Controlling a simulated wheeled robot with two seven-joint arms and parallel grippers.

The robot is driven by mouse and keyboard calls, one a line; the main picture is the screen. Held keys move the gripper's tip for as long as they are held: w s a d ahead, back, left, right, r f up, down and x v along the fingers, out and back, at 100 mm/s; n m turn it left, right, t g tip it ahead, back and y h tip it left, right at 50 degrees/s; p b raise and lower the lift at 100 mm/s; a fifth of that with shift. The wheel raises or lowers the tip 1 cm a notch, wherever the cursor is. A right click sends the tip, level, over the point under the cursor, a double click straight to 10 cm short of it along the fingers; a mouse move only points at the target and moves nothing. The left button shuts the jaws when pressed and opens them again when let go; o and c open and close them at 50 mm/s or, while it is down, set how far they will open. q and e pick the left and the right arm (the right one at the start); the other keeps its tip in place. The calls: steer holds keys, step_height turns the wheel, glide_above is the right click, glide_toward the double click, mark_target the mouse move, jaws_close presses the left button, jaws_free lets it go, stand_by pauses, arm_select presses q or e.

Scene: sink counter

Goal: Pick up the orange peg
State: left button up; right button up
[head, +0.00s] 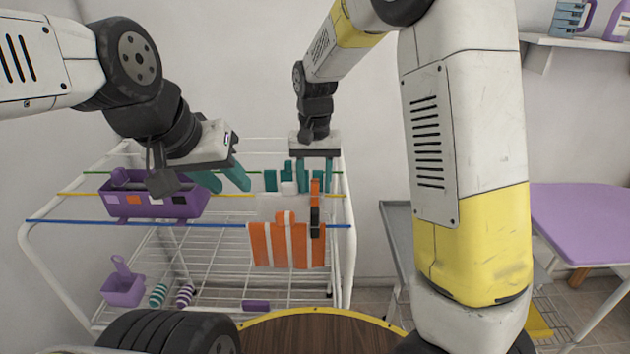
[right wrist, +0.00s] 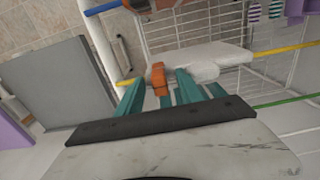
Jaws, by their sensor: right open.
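My left gripper (head: 232,186) is open and empty above the rack's left part, beside the purple basket.
The purple basket (head: 150,205) hangs on the rails. Teal pieces (head: 270,181) and a white cloth (right wrist: 195,65) are close to my right gripper. A purple scoop-like container (head: 122,287) and striped rolls lie on the lower shelf. A purple table (head: 585,220) stands at right.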

jaws_close()
steer(key=shift+r, duration=0.1)
